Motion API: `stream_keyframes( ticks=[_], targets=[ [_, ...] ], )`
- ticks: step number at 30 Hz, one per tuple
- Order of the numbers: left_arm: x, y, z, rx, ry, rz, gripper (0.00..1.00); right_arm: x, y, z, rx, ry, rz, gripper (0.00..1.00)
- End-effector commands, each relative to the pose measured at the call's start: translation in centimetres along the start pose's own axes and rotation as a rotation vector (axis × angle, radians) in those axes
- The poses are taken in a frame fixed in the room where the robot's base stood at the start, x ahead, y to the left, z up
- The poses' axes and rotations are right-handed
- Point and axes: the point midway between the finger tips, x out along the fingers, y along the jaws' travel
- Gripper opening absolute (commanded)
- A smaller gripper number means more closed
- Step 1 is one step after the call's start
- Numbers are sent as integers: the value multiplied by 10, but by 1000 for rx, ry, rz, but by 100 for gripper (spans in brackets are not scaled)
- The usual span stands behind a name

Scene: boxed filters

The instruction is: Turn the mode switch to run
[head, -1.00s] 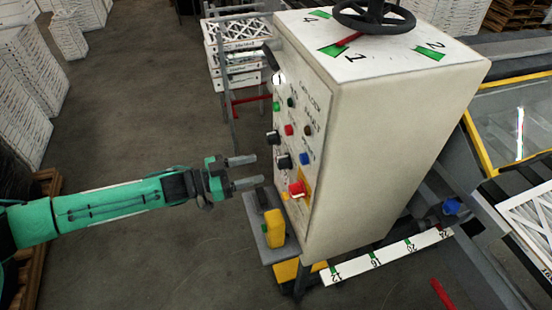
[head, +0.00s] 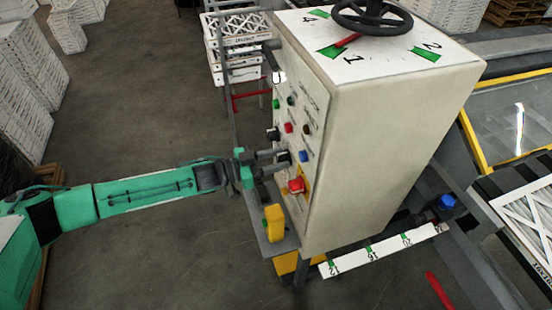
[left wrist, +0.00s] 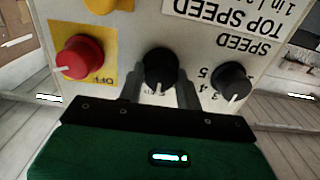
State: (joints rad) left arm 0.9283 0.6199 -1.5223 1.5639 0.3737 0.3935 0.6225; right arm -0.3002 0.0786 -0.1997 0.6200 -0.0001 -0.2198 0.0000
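A white control cabinet (head: 395,140) carries buttons and knobs on its left-facing panel. My left gripper (head: 280,161) reaches this panel with its two fingers apart, at a black knob (head: 284,156). In the left wrist view the fingers (left wrist: 158,92) lie on either side of this black knob (left wrist: 158,66), which has a white pointer line. I cannot tell whether they touch it; its label is mostly hidden by the gripper. To its left there is a red knob (left wrist: 80,57) on a yellow plate marked OFF. To its right a black speed knob (left wrist: 232,80) has numbers around it. My right gripper is not in view.
A black handwheel (head: 371,17) sits on the cabinet top. A yellow item (head: 274,222) stands on a grey ledge below the panel. A white scale strip (head: 385,250) runs along the base. Open floor lies left of the cabinet.

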Motion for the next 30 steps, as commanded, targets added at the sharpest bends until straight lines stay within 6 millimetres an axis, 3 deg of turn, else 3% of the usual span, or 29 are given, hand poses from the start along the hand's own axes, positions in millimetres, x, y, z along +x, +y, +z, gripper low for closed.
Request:
stream_keyframes(
  ticks=[1, 3, 17, 30],
  targets=[
    [0, 0, 0, 0, 0, 1, 24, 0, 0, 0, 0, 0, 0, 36],
    [0, 0, 0, 0, 0, 1, 12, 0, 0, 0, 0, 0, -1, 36],
    [0, 0, 1, 105, 1, -1, 12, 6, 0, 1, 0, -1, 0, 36],
    [0, 1, 1, 467, 1, -1, 12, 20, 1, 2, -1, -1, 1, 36]
  ],
)
